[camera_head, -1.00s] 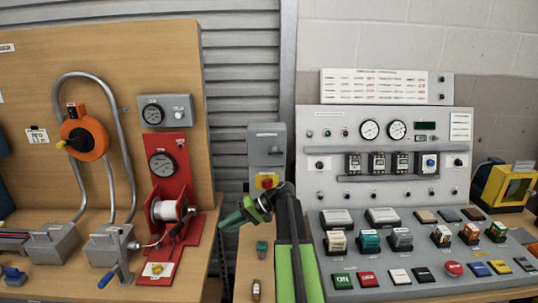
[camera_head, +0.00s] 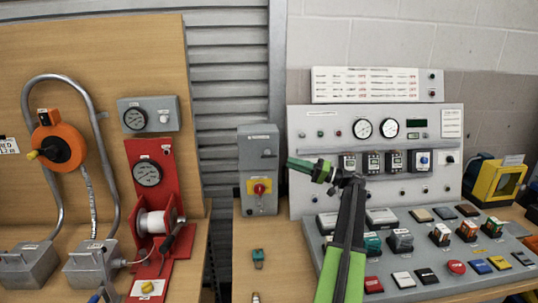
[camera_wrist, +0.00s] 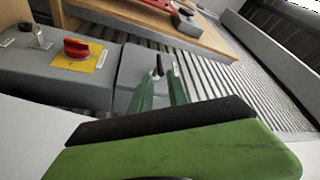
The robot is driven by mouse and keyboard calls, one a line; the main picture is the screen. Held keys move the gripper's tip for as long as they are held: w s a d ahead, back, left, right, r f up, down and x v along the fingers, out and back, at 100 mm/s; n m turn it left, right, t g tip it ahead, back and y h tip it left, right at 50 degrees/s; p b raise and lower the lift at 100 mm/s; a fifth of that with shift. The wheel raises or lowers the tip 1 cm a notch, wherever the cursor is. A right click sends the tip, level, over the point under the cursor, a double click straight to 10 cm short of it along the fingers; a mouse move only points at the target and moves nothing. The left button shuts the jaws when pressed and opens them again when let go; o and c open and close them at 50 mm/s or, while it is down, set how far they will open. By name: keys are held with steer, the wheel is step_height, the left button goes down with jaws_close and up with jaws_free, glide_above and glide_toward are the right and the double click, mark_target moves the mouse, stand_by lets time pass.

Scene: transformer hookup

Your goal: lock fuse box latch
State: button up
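The fuse box appears to be the upright grey box (camera_head: 258,208) at the centre in the head view. It has a red knob (camera_head: 260,188) on a yellow plate. The wrist view shows the red knob (camera_wrist: 76,48) and a small metal lever (camera_wrist: 38,38) on the grey box (camera_wrist: 60,82). I cannot tell for sure which part is the latch. My gripper (camera_head: 292,163) is just right of the box, pointing left. In the wrist view its green fingers (camera_wrist: 160,76) stand apart, with a small dark piece between or behind the tips; contact cannot be told.
A sloped control panel (camera_head: 310,225) with several buttons and switches stands at right. A red cable-reel stand (camera_head: 148,205) is at left. A small green part (camera_head: 258,257) lies on the bench in front of the box. A gap separates the two benches.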

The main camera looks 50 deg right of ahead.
mark_target(269, 156)
steer(key=p+x, duration=0.1)
steer(key=x, duration=0.9)
steer(key=shift+w+p, duration=0.15)
steer(key=shift+p, duration=0.25)
steer(key=shift+c, duration=0.2)
jaws_close()
